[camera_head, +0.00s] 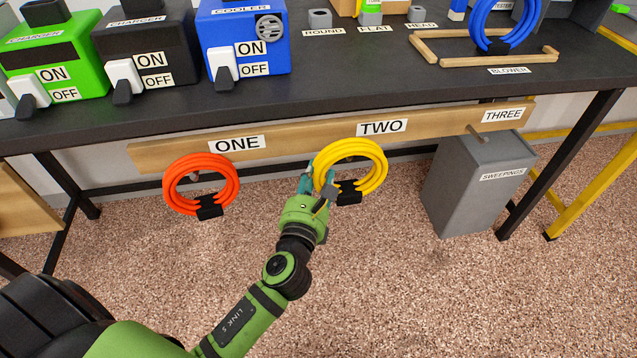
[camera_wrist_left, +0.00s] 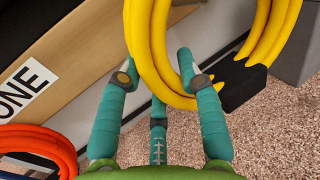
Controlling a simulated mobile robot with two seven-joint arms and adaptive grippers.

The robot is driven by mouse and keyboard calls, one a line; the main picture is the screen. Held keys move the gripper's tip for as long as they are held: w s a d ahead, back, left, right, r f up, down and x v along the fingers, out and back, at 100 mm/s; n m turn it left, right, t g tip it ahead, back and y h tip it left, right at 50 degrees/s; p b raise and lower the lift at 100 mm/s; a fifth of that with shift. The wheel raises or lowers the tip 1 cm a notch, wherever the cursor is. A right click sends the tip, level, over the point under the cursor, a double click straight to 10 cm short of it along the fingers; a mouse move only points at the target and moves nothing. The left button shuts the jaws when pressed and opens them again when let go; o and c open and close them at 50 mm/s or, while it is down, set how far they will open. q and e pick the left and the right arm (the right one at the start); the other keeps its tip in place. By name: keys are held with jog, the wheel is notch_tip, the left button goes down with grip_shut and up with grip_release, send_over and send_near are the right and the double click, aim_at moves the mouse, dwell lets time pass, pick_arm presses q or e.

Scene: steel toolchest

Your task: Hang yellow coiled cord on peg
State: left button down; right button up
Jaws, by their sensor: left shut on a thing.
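The yellow coiled cord (camera_head: 352,143) is upright in front of the wooden rail, below the label TWO, with its black clip (camera_head: 348,192) at the bottom. My left gripper (camera_head: 318,186) is shut on the coil's left side. In the left wrist view the yellow cord (camera_wrist_left: 150,60) passes between the teal fingers of this gripper (camera_wrist_left: 158,78). Any peg behind the coil is hidden, so I cannot tell whether the coil is around one. A bare peg (camera_head: 475,134) shows beside the label THREE. My right gripper is not in view.
The wooden rail (camera_head: 290,141) runs under the dark bench top (camera_head: 330,88). An orange coil (camera_head: 168,186) hangs below ONE. A grey sweepings bin (camera_head: 460,193) stands below THREE. A blue coil (camera_head: 478,22) is on the bench. Open floor lies in front.

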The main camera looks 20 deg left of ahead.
pick_arm(q)
jog(key=shift+w+a, duration=0.65)
jog(key=shift+w, duration=0.25)
jog(key=shift+w+f, duration=0.15)
jog(key=shift+f, duration=0.05)
jog(key=shift+w+a+f+b, duration=0.1)
jog(key=shift+a+f+b, duration=0.1)
jog(key=shift+b, duration=0.15)
jog(key=shift+w+a+f, duration=0.15)
jog(key=shift+w+f, duration=0.15)
jog(key=shift+f, duration=0.3)
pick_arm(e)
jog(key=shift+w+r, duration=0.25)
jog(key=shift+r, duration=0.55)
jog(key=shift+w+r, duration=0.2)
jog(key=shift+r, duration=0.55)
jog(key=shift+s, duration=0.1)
pick_arm(q)
jog(key=c, duration=0.7)
grip_release()
jog(key=shift+c, duration=0.2)
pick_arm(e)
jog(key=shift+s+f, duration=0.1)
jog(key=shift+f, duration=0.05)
